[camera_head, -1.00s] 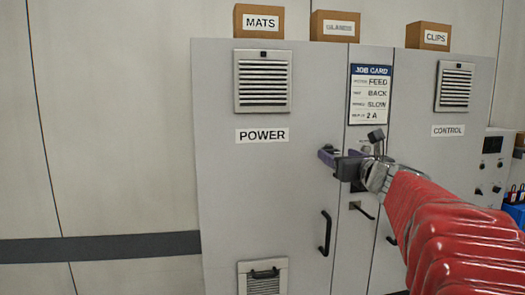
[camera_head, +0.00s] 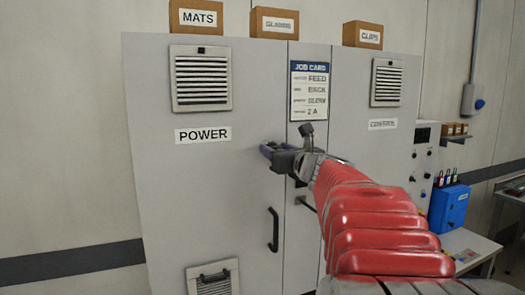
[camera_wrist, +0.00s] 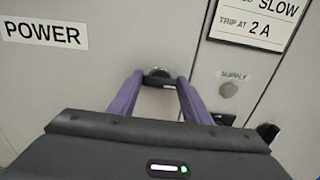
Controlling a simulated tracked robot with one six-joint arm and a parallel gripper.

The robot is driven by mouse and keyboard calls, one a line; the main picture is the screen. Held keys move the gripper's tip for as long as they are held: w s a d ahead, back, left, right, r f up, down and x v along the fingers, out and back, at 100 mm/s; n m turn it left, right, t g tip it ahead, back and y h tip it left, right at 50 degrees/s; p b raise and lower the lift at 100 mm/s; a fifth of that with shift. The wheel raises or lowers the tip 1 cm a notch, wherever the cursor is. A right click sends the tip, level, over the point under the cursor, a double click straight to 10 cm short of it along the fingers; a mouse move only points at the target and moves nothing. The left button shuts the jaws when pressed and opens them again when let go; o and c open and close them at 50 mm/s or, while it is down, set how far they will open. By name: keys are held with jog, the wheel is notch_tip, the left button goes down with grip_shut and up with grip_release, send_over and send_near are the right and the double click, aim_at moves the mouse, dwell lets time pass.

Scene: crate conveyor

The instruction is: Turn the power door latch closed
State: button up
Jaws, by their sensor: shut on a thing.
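The POWER door (camera_head: 180,160) is the left grey door of the cabinet and carries a POWER label (camera_head: 203,135). My gripper (camera_head: 268,151) is at this door's right edge, right of and slightly below the label. In the wrist view its purple fingers stand either side of the power door latch (camera_wrist: 157,76) and are shut on it. The latch shows a dark rounded top and a short crosswise bar between the fingertips. In the head view the latch is hidden by my gripper. Its exact turn angle is hard to tell.
A job card (camera_head: 309,92) and a SUPPLY label (camera_wrist: 233,75) with a round knob (camera_wrist: 228,89) are on the panel to the right. A black door handle (camera_head: 274,230) is below my gripper. Boxes (camera_head: 197,17) stand on the cabinet. A blue box (camera_head: 448,208) is at right.

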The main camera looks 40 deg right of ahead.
jog(key=c, duration=0.4)
jog(key=shift+n, duration=0.4)
jog(key=n, duration=1.7)
jog(key=shift+a+f, duration=0.25)
jog(key=shift+w, duration=0.1)
